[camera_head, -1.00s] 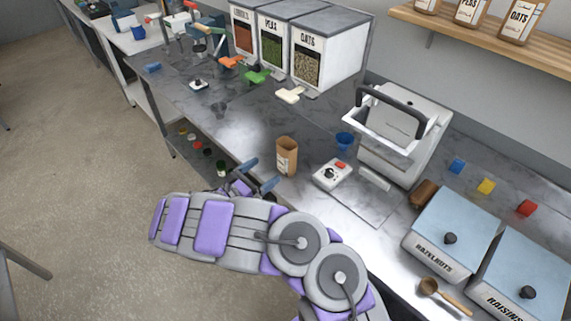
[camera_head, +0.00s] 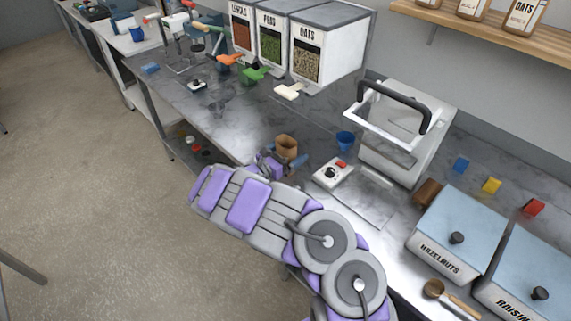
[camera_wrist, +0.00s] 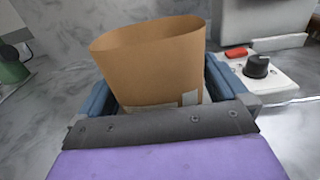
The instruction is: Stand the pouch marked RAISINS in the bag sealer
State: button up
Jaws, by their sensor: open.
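A brown kraft pouch (camera_head: 288,145) stands upright and open-topped on the grey counter. It also shows in the wrist view (camera_wrist: 155,65), where its label is mostly hidden, so I cannot read it. My gripper (camera_head: 281,163) is open, with its blue fingers on either side of the pouch's lower part. The wrist view shows the pouch between the two fingers (camera_wrist: 160,100). The bag sealer seems to be the white machine with a dark handle (camera_head: 402,130), to the right of the pouch and apart from it.
A white control box with a dark knob (camera_head: 332,173) and a blue cup (camera_head: 345,140) stand between pouch and machine. Bins marked HAZELNUTS (camera_head: 455,235) and RAISINS (camera_head: 535,275) are at right, with a wooden scoop (camera_head: 450,297). Dispensers (camera_head: 310,50) stand behind.

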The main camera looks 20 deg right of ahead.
aim_at(290, 144)
jog(key=shift+d, duration=0.1)
jog(key=c, duration=1.1)
jog(key=shift+r, duration=0.55)
jog(key=r, duration=0.1)
jog(key=r+p, duration=0.1)
jog(key=r, duration=0.1)
jog(key=shift+s+a+p, duration=0.25)
jog(key=shift+s+p, duration=0.05)
jog(key=shift+s, duration=0.05)
jog(key=s+a+p, duration=0.3)
jog(key=s+a, duration=0.1)
jog(key=s, duration=1)
jog(key=shift+s+r, duration=0.3)
jog(key=shift+r, duration=0.15)
